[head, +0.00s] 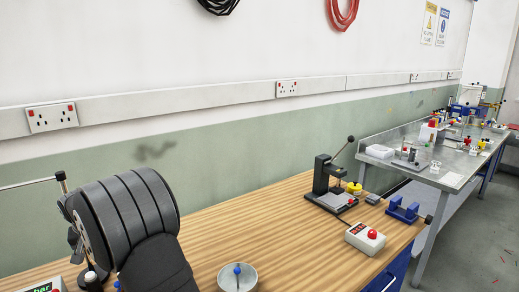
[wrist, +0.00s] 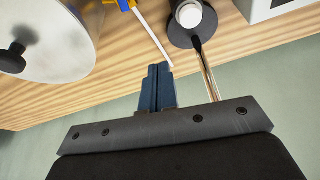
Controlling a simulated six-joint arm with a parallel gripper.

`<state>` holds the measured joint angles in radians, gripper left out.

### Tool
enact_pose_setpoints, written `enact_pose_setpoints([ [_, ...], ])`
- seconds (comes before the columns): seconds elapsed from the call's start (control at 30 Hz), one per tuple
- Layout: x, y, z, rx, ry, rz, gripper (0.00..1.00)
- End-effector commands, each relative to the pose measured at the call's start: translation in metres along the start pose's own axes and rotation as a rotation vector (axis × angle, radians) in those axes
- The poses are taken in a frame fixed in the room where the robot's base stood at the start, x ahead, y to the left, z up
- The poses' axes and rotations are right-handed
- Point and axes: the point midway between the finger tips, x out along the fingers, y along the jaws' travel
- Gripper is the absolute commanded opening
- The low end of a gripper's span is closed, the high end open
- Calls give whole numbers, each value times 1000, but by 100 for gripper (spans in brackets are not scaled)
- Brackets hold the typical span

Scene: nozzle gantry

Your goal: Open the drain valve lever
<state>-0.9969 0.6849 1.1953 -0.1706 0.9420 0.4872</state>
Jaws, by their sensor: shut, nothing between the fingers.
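My gripper (wrist: 158,70) shows in the wrist view, its two blue-grey fingers pressed together with nothing between them. Just beyond the fingertips, a thin pale rod (wrist: 152,38) runs up to a small blue and yellow part (wrist: 125,4) at the top edge. I cannot tell whether this rod is the drain valve lever, or whether the fingertips touch it. In the head view my gripper is out of sight, and I cannot make out the lever there.
In the wrist view, a pale round vessel (wrist: 60,30) with a black knob is at left; a black round base with a white top (wrist: 190,15) is right of the rod. The head view shows a wooden bench (head: 270,215), lever press (head: 328,180), red-button box (head: 365,238) and metal bowl (head: 250,284).

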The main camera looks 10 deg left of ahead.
Motion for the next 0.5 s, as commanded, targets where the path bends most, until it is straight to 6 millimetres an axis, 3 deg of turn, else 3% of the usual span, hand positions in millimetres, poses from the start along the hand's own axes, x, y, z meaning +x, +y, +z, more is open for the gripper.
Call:
enact_pose_setpoints([
  [0.33, -4, 0, 0, -1, -1, 0, 0],
  [0.47, -4, 0, 0, -1, -1, 0, 26],
  [0.5, -4, 0, 0, -1, -1, 0, 27],
])
